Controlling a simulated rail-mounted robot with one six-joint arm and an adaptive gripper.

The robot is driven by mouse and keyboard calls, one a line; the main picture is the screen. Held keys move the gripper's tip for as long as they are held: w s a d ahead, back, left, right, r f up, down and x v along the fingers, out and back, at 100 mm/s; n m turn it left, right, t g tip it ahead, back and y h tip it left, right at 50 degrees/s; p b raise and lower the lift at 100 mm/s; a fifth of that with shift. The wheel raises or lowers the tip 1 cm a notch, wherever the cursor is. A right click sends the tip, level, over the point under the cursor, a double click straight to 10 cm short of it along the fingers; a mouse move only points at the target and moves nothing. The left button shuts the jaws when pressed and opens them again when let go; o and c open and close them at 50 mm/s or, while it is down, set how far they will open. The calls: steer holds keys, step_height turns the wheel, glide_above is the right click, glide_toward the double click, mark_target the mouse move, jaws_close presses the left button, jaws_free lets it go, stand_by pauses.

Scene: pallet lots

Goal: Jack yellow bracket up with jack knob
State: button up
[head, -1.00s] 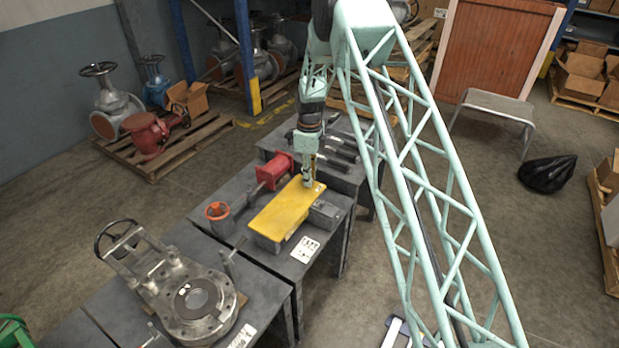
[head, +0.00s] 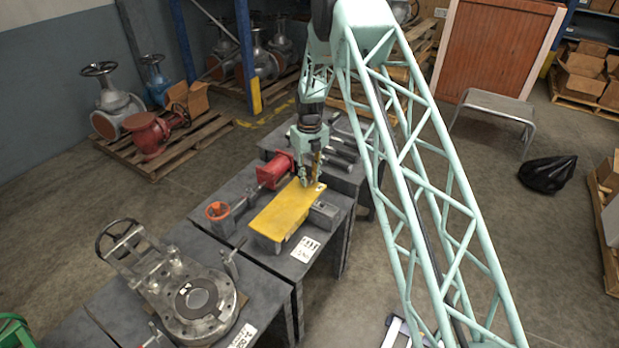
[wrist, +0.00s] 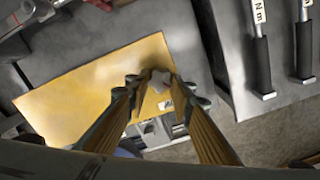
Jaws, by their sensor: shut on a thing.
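The yellow bracket (head: 285,212) is a flat plate on the grey bench, with a grey block under its near end in the head view. My gripper (head: 308,184) points down at the plate's far right end. In the wrist view, the bracket (wrist: 95,85) fills the left and middle.
A red vise-like fixture (head: 274,170) and an orange ring (head: 217,211) stand left of the bracket. A small grey block (head: 323,212) sits at its right. A large metal valve (head: 195,300) occupies the nearer bench.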

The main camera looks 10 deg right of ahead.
mark_target(309, 179)
steer(key=shift+m, duration=0.7)
steer(key=shift+f, duration=0.1)
steer(key=o, duration=0.9)
steer(key=shift+c, duration=0.2)
step_height(309, 179, up, 12)
stand_by(0.3)
